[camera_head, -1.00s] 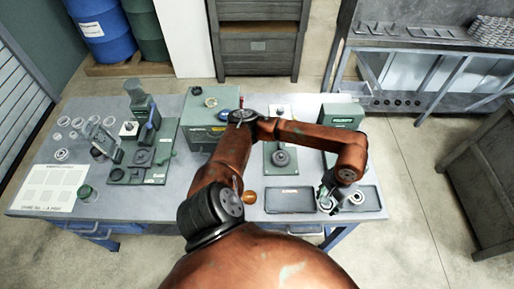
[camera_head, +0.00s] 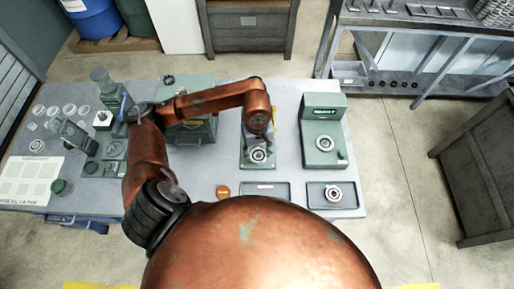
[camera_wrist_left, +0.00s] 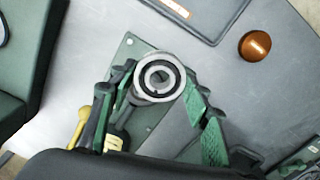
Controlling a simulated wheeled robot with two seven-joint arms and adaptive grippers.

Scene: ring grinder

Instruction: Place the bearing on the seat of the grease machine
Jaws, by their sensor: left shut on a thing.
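The bearing (camera_wrist_left: 160,78), a pale metal ring with a dark band, is between the fingertips of my left gripper (camera_wrist_left: 160,88) in the wrist view. In the head view, my left gripper (camera_head: 258,142) points down over a green plate (camera_head: 246,162) in the table's middle, and the bearing (camera_head: 258,155) shows below it. A grey round part on the plate, perhaps the seat, is mostly hidden behind the bearing. Whether the bearing touches it cannot be told. Which station is the grease machine is unclear. My right gripper is not in view.
A green machine (camera_head: 325,150) stands right of the plate. A tray (camera_head: 352,202) with another ring (camera_head: 333,193) lies at front right, beside an empty tray (camera_head: 266,191). An orange-brown round piece (camera_head: 222,191) is at the front edge. A green box (camera_head: 190,132) stands left.

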